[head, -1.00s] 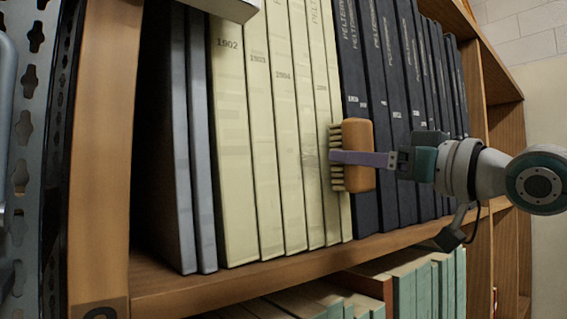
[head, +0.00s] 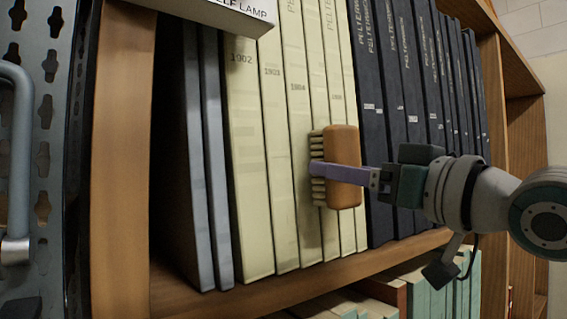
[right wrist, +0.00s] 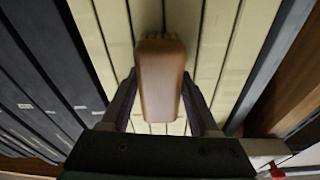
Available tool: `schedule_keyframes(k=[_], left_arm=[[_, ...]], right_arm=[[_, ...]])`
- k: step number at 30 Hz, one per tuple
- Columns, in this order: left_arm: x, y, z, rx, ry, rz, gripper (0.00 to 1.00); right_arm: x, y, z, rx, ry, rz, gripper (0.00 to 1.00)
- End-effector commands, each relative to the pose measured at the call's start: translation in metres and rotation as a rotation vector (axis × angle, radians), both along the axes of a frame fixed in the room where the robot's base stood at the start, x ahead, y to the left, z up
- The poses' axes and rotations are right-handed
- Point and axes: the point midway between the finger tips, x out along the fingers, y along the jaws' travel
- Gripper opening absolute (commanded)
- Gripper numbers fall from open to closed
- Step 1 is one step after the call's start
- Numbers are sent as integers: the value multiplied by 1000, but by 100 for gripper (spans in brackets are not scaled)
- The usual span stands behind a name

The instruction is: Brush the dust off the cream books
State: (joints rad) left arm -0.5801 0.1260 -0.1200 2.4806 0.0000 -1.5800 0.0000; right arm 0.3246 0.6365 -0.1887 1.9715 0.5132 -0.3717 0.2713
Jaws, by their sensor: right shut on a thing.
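The cream books (head: 250,160) stand upright in a row on the shelf, with dates such as 1902 on their spines. They also show in the right wrist view (right wrist: 225,50). A brush with an orange-brown wooden back (head: 343,167) and pale bristles is at the spines of the right-hand cream books. Its bristles face the spines and appear to touch them. My right gripper (head: 330,174) is shut on the brush; in the right wrist view the brush (right wrist: 160,80) sits between the two fingers. Faint grey smudging shows on spines near the bristles. My left gripper is not in view.
Dark blue books (head: 400,120) stand right of the cream ones, and two grey-blue volumes (head: 212,170) stand left. A white box labelled lamp (head: 225,14) hangs above. A wooden upright (head: 122,170) and a metal post (head: 45,150) bound the left.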

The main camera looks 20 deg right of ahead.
Motion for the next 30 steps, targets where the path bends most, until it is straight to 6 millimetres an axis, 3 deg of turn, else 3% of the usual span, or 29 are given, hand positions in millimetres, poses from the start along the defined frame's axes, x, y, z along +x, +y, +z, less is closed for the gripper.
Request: schedule_keyframes(k=[13,30], left_arm=[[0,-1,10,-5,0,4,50],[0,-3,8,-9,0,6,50]], right_arm=[[-8,26,2,3,-1,0,0],[-20,64,1,3,-1,2,0]])
